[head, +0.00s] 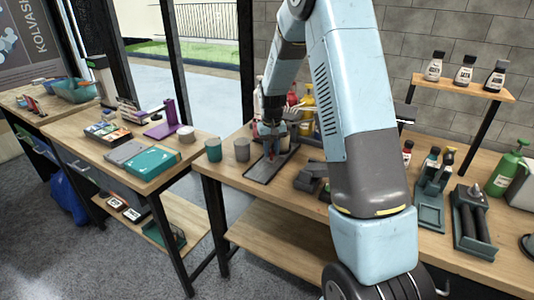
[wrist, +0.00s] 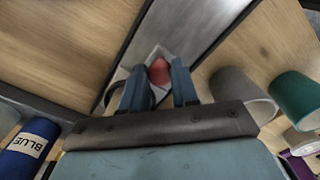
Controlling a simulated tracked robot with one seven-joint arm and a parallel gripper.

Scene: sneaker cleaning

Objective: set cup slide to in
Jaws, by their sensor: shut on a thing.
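The cup slide is a long flat grey track with dark edges (head: 264,173) on the wooden bench; its bare surface also shows in the wrist view (wrist: 196,25). A red knob (wrist: 158,72) stands on a pale carriage on this track. My gripper (head: 270,137) reaches down over the track from above. In the wrist view its two blue fingers (wrist: 157,82) are on either side of the red knob, shut on it. The fingers and the palm hide the near part of the carriage and track.
A grey cup (head: 242,150) and a green cup (head: 213,150) stand left of the track. A dark fixture (head: 310,177) sits close on its right. Bottles (head: 307,105) stand behind my gripper. Bench space before the track is clear.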

